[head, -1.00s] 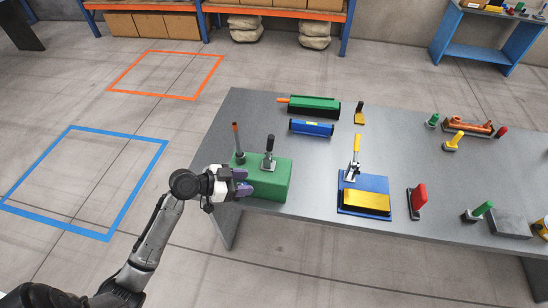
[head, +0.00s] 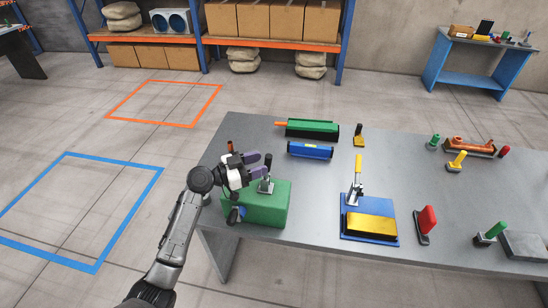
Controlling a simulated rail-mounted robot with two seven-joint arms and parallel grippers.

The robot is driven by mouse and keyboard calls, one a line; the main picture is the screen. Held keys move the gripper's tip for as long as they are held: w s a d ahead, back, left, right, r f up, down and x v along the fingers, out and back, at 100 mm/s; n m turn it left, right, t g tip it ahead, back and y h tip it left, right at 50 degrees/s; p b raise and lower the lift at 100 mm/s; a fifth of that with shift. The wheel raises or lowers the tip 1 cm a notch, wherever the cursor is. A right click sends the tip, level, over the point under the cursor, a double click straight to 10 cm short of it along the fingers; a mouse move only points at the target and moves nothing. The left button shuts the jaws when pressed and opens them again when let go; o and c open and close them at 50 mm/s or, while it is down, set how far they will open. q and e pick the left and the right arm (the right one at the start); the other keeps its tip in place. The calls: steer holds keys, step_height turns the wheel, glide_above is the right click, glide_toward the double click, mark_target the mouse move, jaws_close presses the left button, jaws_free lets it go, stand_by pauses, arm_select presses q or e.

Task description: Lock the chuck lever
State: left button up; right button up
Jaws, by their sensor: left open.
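A green block (head: 268,212) sits at the left front of the grey table. A small metal toggle lever with a black handle (head: 266,182) stands on it. An orange-brown rod tip (head: 230,147) shows just behind my left gripper, and the rest of the rod is mostly hidden. My left gripper (head: 262,159) is open, with its purple fingertips apart, over the block. The fingertips are at the upper end of the black handle; I cannot tell whether they touch it. The gripper holds nothing that I can see. My right gripper is not in view. I cannot tell which lever is the chuck lever.
A yellow-handled toggle clamp (head: 357,182) on a blue base (head: 370,228) and a red upright piece (head: 427,220) stand to the right. Green (head: 308,128) and blue (head: 311,150) long parts lie behind. The grey table (head: 320,190) is clear between block and clamp.

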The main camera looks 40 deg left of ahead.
arm_select(q)
steer(key=shift+p+x, duration=0.3)
steer(key=shift+x, duration=2.45)
jaws_close()
